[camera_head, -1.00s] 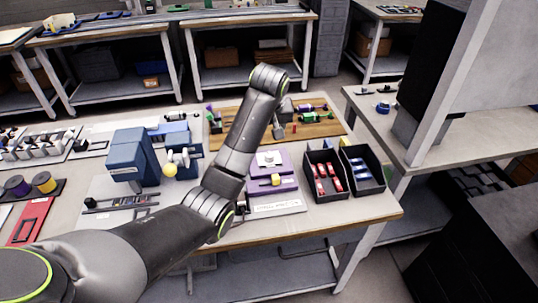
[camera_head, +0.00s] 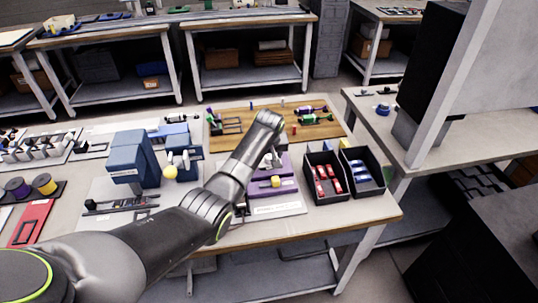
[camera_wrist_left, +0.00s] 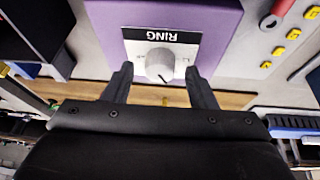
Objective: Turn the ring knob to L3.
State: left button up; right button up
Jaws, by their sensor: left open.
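The ring knob (camera_wrist_left: 160,64) is a light grey round dial on a white plate marked RING, which appears upside down in the left wrist view. A dark mark on the knob points toward the bottom right of that picture; the small level marks are too blurred to read surely. The plate is on a purple block (camera_wrist_left: 215,22), which also shows on the bench in the head view (camera_head: 259,188). My left gripper (camera_wrist_left: 160,78) is open, with one finger on each side of the knob and no visible contact. In the head view the gripper (camera_head: 272,160) partly hides the plate. My right gripper is not in view.
Two black bins, one with red parts (camera_head: 312,160) and one with blue, stand to the right. A blue machine (camera_head: 133,158) stands to the left. A wooden board (camera_head: 325,130) with tools lies behind.

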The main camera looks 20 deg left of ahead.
pick_arm(q)
jog(key=shift+w+f, duration=0.1)
jog(key=shift+f, duration=0.05)
jog(key=c, duration=1)
jog(key=shift+a+r+m+h+p, duration=0.1)
jog(key=shift+r+m+h+p, duration=0.1)
jog(key=shift+m+p, duration=0.35)
jog(key=shift+r+m+h+p, duration=0.1)
jog(key=shift+m+h+p, duration=0.1)
jog(key=shift+m+p, duration=0.3)
jog(key=shift+a+f+m+h+p, duration=0.15)
jog(key=shift+m+h+p, duration=0.5)
jog(key=shift+m, duration=0.6)
jog(key=shift+m+h, duration=0.25)
jog(key=shift+m, duration=0.65)
jog(key=shift+f+m+h, duration=0.15)
jog(key=shift+m+h, duration=0.15)
jog(key=shift+m, duration=0.6)
jog(key=shift+w+m+g+h+b, duration=0.1)
jog(key=shift+m+g+h+b, duration=0.5)
jog(key=shift+m, duration=1.2)
jog(key=shift+b, duration=0.3)
